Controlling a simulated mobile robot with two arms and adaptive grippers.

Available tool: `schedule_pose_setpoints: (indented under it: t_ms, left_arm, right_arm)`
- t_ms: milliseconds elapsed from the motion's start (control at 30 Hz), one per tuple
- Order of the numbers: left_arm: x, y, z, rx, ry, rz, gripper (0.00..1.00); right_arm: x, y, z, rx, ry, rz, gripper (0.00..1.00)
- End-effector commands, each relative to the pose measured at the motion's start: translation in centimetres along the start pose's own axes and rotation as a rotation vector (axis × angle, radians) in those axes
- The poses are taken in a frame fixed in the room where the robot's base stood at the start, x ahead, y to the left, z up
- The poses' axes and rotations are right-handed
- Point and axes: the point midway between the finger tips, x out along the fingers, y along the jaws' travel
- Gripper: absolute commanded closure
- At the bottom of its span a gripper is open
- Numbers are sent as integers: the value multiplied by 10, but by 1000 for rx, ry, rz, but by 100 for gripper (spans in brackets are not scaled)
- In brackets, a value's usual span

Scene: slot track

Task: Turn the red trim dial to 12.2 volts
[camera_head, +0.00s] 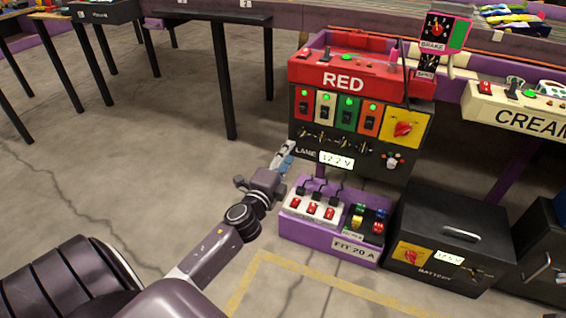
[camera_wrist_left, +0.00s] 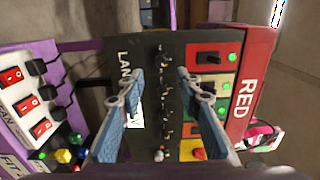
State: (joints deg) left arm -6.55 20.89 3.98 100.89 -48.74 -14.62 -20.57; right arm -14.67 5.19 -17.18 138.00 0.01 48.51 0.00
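The black panel (camera_head: 297,141) of the red station carries a white readout (camera_head: 337,160) showing 12.2 V. A small knob (camera_head: 393,162) with a red mark sits low right on the panel; it also shows in the left wrist view (camera_wrist_left: 158,155). A larger red knob on a yellow plate (camera_head: 404,129) is above it. I cannot tell which is the trim dial. My left gripper (camera_head: 284,156) is at the panel's left edge, away from both knobs. In the left wrist view its blue fingers (camera_wrist_left: 160,88) are apart and empty, partly covering the readout. My right gripper is out of view.
Below the panel are a purple switch box (camera_head: 287,228) and a black battery box (camera_head: 480,236). Several switches (camera_head: 348,115) and brass levers stick out from the panel. A cream station (camera_head: 520,118) is at the right. Open floor lies at the left.

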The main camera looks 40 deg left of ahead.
Motion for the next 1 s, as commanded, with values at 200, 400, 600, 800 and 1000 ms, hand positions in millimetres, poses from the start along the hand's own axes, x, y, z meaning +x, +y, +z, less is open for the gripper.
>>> schedule_pose_setpoints:
  t_ms: [200,400,600,800,1000]
  left_arm:
    - [-30,1,0,-2,1,2,68]
    - [-38,0,0,0,1,0,68]
    - [-38,0,0,0,1,0,68]
    - [-38,0,0,0,1,0,68]
    - [-40,-4,-12,-27,31,-8,68]
  right_arm:
    - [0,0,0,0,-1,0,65]
    - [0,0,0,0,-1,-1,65]
    - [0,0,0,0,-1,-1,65]
    - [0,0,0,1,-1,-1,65]
    - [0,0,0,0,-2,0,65]
